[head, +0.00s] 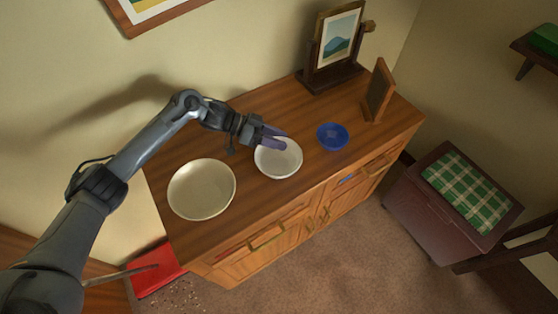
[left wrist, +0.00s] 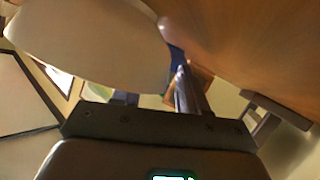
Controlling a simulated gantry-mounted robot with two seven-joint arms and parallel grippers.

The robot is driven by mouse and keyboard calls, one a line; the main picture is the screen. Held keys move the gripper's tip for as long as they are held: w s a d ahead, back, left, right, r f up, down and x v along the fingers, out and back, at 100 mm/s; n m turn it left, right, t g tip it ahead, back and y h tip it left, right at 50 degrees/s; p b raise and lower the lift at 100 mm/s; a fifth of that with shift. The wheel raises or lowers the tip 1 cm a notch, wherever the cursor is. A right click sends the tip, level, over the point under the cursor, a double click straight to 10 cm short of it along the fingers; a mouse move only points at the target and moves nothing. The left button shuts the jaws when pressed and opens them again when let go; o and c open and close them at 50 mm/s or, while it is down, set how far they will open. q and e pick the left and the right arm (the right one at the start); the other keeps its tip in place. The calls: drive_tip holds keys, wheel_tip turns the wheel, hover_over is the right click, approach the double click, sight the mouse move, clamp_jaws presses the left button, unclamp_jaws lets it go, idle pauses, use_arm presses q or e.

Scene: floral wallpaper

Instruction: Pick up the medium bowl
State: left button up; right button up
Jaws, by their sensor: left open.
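The medium bowl (head: 280,162) is white and sits upright on the wooden cabinet top, between a larger cream bowl (head: 201,189) and a smaller blue bowl (head: 333,137). My left gripper (head: 277,138) is open at the bowl's far rim, its fingers reaching over that edge and covering part of it. In the left wrist view a large pale surface (left wrist: 95,45), apparently the medium bowl, fills the upper left close to the camera. One finger (left wrist: 188,92) shows beside it; the other is mostly hidden. I cannot tell whether the fingers touch the bowl.
The wooden cabinet (head: 235,130) stands against the wall. A picture in a stand (head: 337,42) and an upright wooden frame (head: 380,90) occupy its far right end. A dark box seat with a green checked cushion (head: 466,192) stands to the right. Bare cabinet top separates the bowls.

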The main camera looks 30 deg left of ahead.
use_arm(q)
drive_tip(key=shift+a, duration=0.1)
drive_tip(key=shift+c, duration=0.4)
clamp_jaws()
